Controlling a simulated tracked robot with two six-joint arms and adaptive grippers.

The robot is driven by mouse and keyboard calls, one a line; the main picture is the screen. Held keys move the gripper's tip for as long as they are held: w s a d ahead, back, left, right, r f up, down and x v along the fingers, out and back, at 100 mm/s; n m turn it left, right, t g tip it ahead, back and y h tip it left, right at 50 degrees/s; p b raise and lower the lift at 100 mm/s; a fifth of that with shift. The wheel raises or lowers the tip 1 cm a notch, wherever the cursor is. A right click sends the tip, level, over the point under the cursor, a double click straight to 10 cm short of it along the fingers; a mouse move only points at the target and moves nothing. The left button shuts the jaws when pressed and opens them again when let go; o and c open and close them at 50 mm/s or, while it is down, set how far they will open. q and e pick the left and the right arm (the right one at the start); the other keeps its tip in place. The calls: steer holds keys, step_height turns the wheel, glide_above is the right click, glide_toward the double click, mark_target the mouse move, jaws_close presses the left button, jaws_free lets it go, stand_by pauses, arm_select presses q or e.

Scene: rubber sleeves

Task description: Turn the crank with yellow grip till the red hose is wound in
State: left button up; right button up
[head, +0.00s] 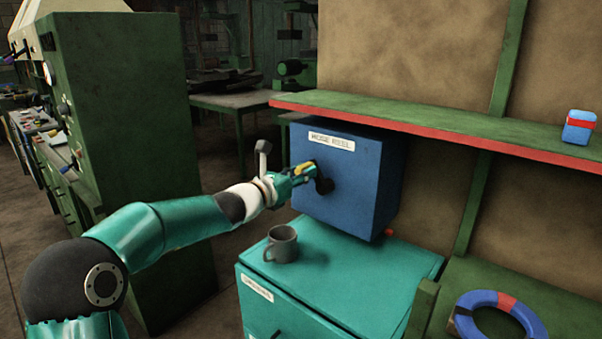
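The blue hose reel box (349,194), with a white label reading something like "HOSE REEL", stands on a teal cabinet. Its dark crank (324,185) sticks out of the front face, and the yellow grip (304,167) points toward my arm. My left gripper (304,174) is at this grip, its teal fingers close around it with some yellow showing between them. A small red end (389,233), perhaps of the hose, shows at the box's lower right edge. The rest of the hose is not visible. My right gripper is not in view.
A green shelf with a red edge (440,135) runs above the box. A blue ring with a red part (500,302) lies at the lower right.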

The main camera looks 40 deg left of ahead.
arm_select(q)
jaws_close()
steer(key=shift+s+d+r+m+b, duration=0.1)
steer(key=shift+d+m+b, duration=0.4)
steer(key=shift+m+b, duration=0.65)
steer(key=shift+w+d+r+m+b, duration=0.15)
steer(key=shift+d+m+b, duration=0.35)
steer(key=shift+m+b, duration=0.6)
steer(key=shift+s+d+r+m+b, duration=0.15)
steer(key=shift+d+m+b, duration=0.5)
steer(key=shift+b, duration=0.85)
steer(key=shift+a, duration=0.1)
steer(key=o, duration=0.7)
jaws_free()
